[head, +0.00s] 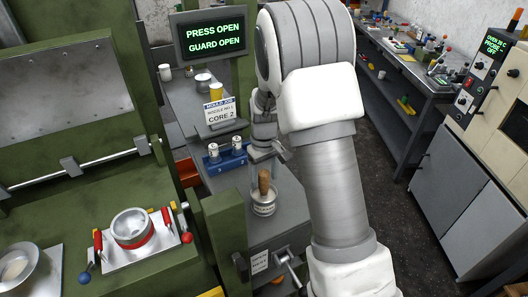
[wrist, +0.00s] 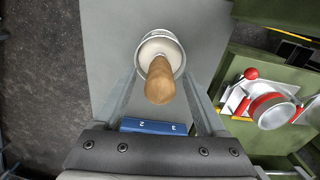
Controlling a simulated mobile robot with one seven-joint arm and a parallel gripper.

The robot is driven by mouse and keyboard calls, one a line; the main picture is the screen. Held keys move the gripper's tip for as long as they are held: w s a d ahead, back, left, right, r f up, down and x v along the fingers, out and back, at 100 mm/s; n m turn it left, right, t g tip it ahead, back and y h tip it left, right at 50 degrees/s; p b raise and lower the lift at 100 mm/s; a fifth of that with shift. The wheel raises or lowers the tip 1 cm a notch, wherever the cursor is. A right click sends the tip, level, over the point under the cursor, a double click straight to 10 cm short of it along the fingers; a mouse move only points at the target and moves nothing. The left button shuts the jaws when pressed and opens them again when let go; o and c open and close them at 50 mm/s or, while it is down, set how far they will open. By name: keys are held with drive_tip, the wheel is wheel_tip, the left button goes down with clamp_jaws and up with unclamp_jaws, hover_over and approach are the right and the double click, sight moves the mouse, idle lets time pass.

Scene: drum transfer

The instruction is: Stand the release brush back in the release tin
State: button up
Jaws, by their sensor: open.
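The release brush shows as a wooden handle (head: 264,182) rising upright out of the release tin (head: 263,206) on the grey bench. In the wrist view the handle (wrist: 160,82) points toward the camera, with the tin's pale rim (wrist: 168,36) behind it. The bristle end is hidden inside the tin. My gripper (head: 265,170) is open over the tin. In the wrist view its two fingers (wrist: 160,84) stand on either side of the handle, with visible gaps.
A blue holder (head: 226,158) with white numbered cups stands behind the tin. A "CORE 2" sign (head: 220,112), a yellow cup (head: 216,90) and other cups are farther back. The green press (head: 70,185) with a red-handled mould (head: 133,230) is at left.

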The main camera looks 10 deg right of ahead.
wheel_tip(320, 180, up, 16)
drive_tip(key=b, duration=0.1)
drive_tip(key=shift+f, duration=0.2)
